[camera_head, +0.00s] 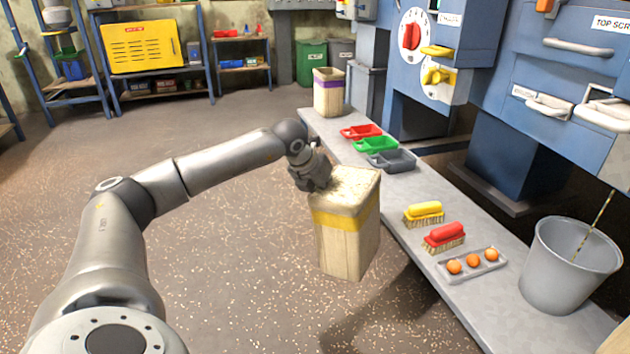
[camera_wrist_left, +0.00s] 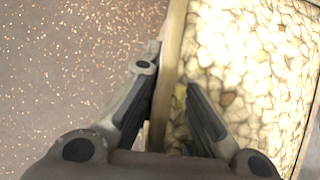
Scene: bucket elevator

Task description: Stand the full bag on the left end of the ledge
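The full bag (camera_head: 345,240) is pale and boxy with a yellow band. It is upright, hanging in front of the ledge (camera_head: 410,190), its shadow apart from it on the floor. Its open top shows pale chips, which fill the left wrist view (camera_wrist_left: 250,60). My left gripper (camera_head: 322,182) is at the bag's top left rim. In the left wrist view the fingers (camera_wrist_left: 174,75) straddle the rim wall, one outside and one over the chips, and are shut on it. My right gripper is not in view.
A purple-banded bag (camera_head: 328,95) stands at the ledge's far end. Red (camera_head: 361,132), green (camera_head: 376,145) and grey (camera_head: 392,160) trays, yellow (camera_head: 424,213) and red (camera_head: 444,236) brushes, a tray of orange balls (camera_head: 473,264) and a bucket (camera_head: 566,270) line the ledge.

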